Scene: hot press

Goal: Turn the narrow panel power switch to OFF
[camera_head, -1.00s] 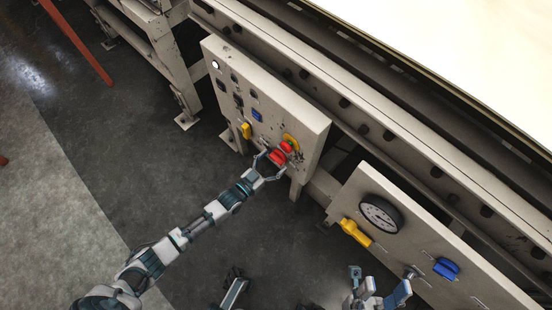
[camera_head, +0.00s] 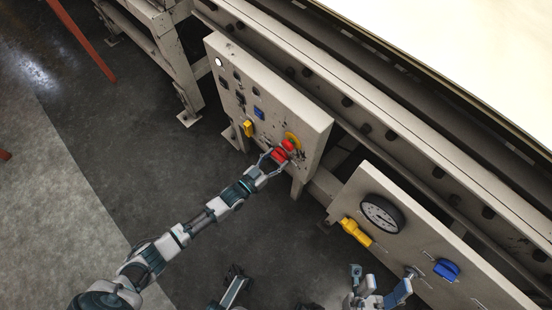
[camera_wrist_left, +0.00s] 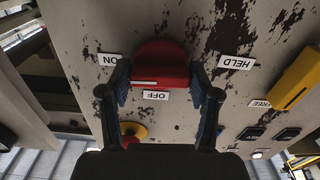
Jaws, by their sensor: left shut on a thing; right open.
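The red power switch (camera_head: 281,155) is on the narrow panel (camera_head: 300,117) in the head view. In the left wrist view, the red switch (camera_wrist_left: 160,62) fills the upper middle, with a white mark on its near face. An OFF label (camera_wrist_left: 155,95) lies just below it, an ON label (camera_wrist_left: 109,59) to its left and a HELD label (camera_wrist_left: 236,62) to its right; the lettering appears upside down. My left gripper (camera_head: 277,160) is shut on the switch, one finger on each side. My right gripper (camera_head: 380,284) is open and empty at the bottom, near the wider panel.
A red button with a yellow ring (camera_head: 293,140) sits close beside the switch. A yellow handle (camera_head: 248,128) and a blue switch (camera_head: 259,112) are also on the narrow panel. The wider panel (camera_head: 409,235) carries a gauge (camera_head: 381,213), a yellow handle (camera_head: 356,232) and a blue knob (camera_head: 446,269).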

